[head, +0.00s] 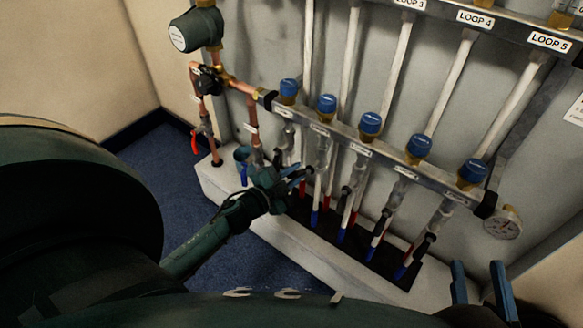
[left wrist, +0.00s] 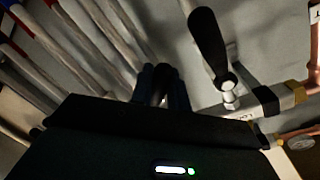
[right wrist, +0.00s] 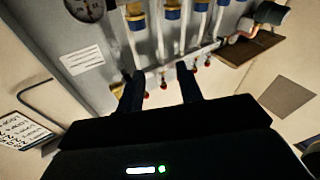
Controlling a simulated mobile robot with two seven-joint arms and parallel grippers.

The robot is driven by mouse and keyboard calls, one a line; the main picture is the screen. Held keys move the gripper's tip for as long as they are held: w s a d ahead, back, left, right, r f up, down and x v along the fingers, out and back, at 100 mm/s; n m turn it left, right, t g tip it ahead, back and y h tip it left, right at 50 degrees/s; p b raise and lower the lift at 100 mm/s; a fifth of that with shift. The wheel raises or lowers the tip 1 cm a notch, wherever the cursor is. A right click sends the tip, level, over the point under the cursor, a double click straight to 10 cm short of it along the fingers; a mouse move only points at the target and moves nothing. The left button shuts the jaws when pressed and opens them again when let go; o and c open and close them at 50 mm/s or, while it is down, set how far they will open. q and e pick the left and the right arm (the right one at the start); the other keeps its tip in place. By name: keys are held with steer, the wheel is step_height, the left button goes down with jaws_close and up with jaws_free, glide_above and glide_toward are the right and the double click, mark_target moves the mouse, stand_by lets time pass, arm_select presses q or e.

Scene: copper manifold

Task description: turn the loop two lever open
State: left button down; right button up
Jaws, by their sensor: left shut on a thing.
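The copper-fed manifold runs across the head view, its loop valves under a steel bar (head: 340,138) with several blue caps. My left gripper (head: 302,177) is at the lower left valves, in front of the loop pipes. In the left wrist view its fingers (left wrist: 162,88) are close together on a dark lever (left wrist: 160,80), which appears to be the loop two lever. The fingers hide most of it. A neighbouring black lever (left wrist: 208,42), nearer the copper end, stands free to the right. My right gripper (head: 480,285) is open and empty, with its fingers (right wrist: 158,90) apart.
A red-handled valve (head: 196,142) and copper pipes (head: 235,85) are left of the manifold. A pressure gauge (head: 503,223) is at its right end. A white plinth (head: 310,258) stands below. Blue carpet (head: 185,180) lies at the left.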

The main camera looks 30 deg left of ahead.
arm_select(q)
steer(key=shift+d+f+n+p, duration=0.2)
steer(key=shift+d+n+p, duration=0.15)
steer(key=shift+n, duration=0.55)
steer(key=d+n, duration=0.1)
steer(key=n, duration=0.1)
steer(key=d+n+p, duration=0.1)
steer(key=n, duration=0.1)
steer(key=f+n+h, duration=0.1)
steer(key=n, duration=0.1)
steer(key=shift+s+d+f+t+p, duration=0.1)
steer(key=shift+s+d+t+p, duration=0.05)
steer(key=shift+d+t+p, duration=0.25)
steer(key=shift+d+n, duration=0.3)
steer(key=shift+n, duration=0.3)
arm_select(e)
steer(key=shift+d+f+h, duration=0.25)
steer(key=shift+d+h, duration=0.15)
steer(key=shift+d, duration=0.05)
arm_select(q)
steer(key=c, duration=1.4)
jaws_free()
arm_select(e)
steer(key=shift+s, duration=0.1)
